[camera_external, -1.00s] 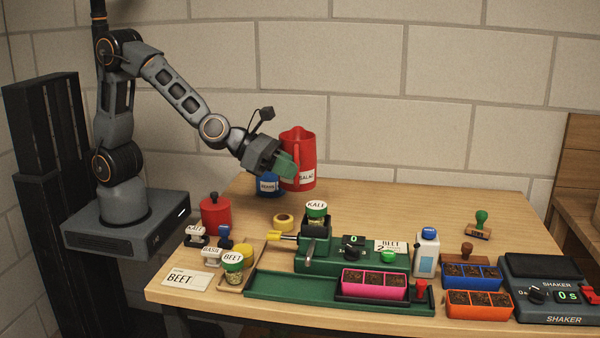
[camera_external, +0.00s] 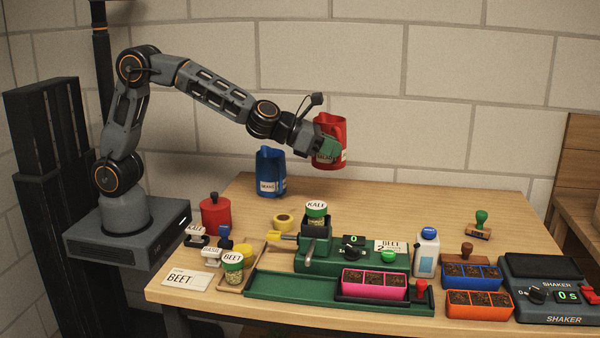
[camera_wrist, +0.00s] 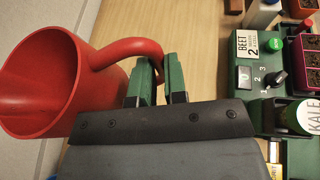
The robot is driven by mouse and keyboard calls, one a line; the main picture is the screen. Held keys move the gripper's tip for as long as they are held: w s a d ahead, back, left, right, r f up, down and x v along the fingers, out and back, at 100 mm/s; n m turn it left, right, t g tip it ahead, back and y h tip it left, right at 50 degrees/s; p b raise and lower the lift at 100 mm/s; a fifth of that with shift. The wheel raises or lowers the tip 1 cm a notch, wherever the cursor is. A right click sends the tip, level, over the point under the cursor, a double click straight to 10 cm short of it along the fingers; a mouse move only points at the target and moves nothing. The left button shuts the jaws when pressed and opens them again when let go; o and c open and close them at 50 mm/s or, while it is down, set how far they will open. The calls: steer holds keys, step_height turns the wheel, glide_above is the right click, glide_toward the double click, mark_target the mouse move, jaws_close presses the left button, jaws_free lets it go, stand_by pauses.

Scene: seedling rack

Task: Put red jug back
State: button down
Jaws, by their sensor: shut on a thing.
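The red jug (camera_external: 333,140) hangs in the air above the back of the table, to the right of the blue jug. A label on its front is partly hidden by my gripper (camera_external: 327,147). In the wrist view the red jug (camera_wrist: 50,85) lies at the left with its open mouth showing. My gripper (camera_wrist: 158,80) has its green fingers shut on the jug's handle, near the handle's end. The jug looks near upright in the external view.
The blue jug (camera_external: 270,174) stands at the table's back left. The green machine (camera_external: 345,258) with a KALE jar (camera_external: 316,212) stands in front. A white bottle (camera_external: 427,255) is to its right. The back middle and right of the table (camera_external: 410,197) is mostly clear.

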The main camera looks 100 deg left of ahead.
steer(key=shift+w+a+f+p, duration=0.15)
steer(key=shift+w+f+p, duration=0.25)
steer(key=shift+w+f, duration=3)
steer(key=shift+w+a+f+p, duration=0.15)
steer(key=shift+w+f+p, duration=0.2)
steer(key=shift+w+f, duration=3)
steer(key=shift+w, duration=0.2)
steer(key=c, duration=1.2)
jaws_free()
steer(key=shift+o, duration=0.2)
steer(key=shift+r, duration=0.15)
